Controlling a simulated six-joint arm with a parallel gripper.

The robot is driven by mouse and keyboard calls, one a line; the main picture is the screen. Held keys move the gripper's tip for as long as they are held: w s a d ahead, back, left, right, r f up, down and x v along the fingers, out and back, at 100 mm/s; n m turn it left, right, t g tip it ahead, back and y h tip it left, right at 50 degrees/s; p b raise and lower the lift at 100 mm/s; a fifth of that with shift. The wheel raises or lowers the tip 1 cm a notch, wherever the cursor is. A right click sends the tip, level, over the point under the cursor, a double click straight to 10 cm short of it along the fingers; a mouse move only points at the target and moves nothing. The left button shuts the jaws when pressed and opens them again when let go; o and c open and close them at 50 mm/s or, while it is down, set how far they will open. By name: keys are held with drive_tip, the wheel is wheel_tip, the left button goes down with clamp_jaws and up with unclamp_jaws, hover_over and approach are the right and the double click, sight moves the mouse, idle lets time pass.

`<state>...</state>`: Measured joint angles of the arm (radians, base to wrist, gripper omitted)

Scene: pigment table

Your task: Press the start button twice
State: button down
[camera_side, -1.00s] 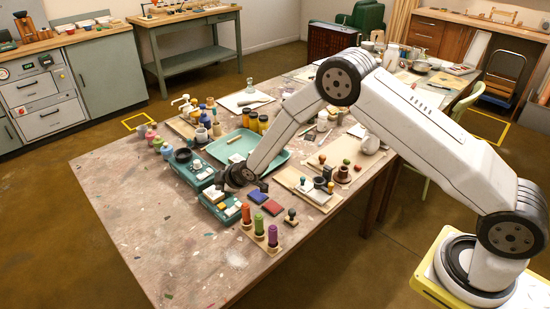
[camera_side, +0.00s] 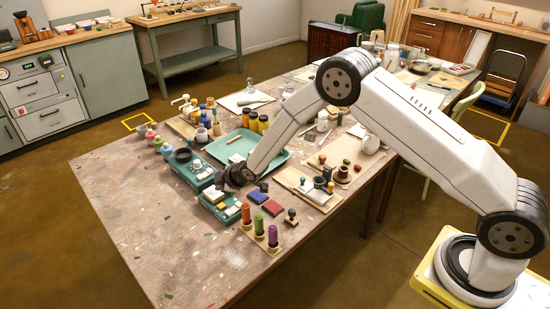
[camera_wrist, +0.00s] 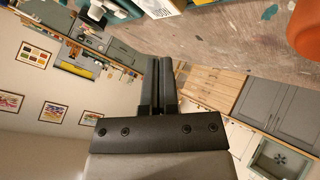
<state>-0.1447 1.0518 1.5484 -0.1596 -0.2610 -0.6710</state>
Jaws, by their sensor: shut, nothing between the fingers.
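My gripper (camera_side: 229,183) is low over the work table, above a teal box with white parts (camera_side: 221,207) on its top. In the wrist view my gripper's fingers (camera_wrist: 166,62) are shut with nothing between them. A second teal box (camera_side: 194,172) with a black ring-shaped part stands just behind and to the left. I cannot pick out the start button; it may be hidden by my gripper or too small to tell. I cannot tell whether the fingertips touch anything. Teal edges and a white block show at the top of the wrist view.
Orange, green and purple bottles (camera_side: 259,231) stand in a holder in front of my gripper. Blue and red pads (camera_side: 265,202) lie to its right. A teal tray (camera_side: 278,165) lies behind. The left front of the table (camera_side: 150,225) is clear.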

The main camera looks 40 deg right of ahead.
sight(222, 207)
idle(0.7)
wheel_tip(222, 207, up, 4)
drive_tip(key=shift+f, duration=0.1)
idle(0.3)
drive_tip(key=shift+f, duration=0.15)
drive_tip(key=shift+f, duration=4.3)
drive_tip(key=shift+f, duration=0.85)
drive_tip(key=shift+r, duration=0.1)
idle(0.5)
drive_tip(key=shift+r, duration=0.75)
